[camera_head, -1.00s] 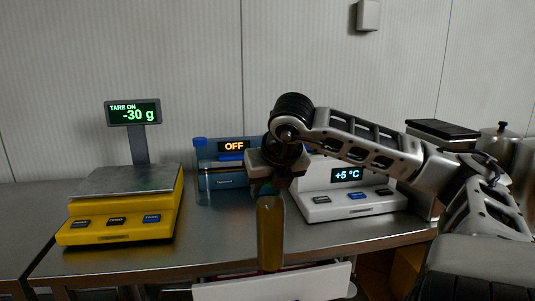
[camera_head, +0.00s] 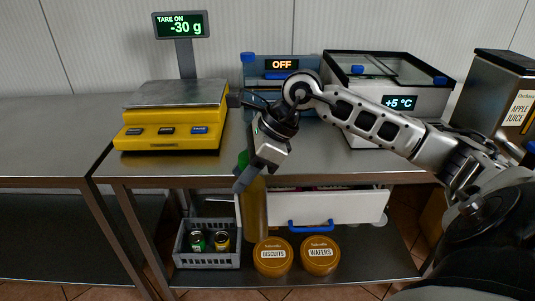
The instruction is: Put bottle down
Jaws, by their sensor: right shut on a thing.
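The bottle (camera_head: 255,212) is tall and yellow-brown, with a green top (camera_head: 243,160). It is nearly upright in the head view, in front of the table's front edge, with its lower end in line with the lower shelf. My right gripper (camera_head: 250,172) is shut on the bottle near its top and hides part of its neck. I cannot tell whether the bottle's bottom touches anything. My left gripper is not in view.
A yellow scale (camera_head: 172,138) and a +5 °C cooler box (camera_head: 390,75) stand on the steel table (camera_head: 200,172). Below are a grey crate (camera_head: 207,259) with cans, a biscuits tub (camera_head: 272,257), a wafers tub (camera_head: 320,256) and a white drawer (camera_head: 350,206).

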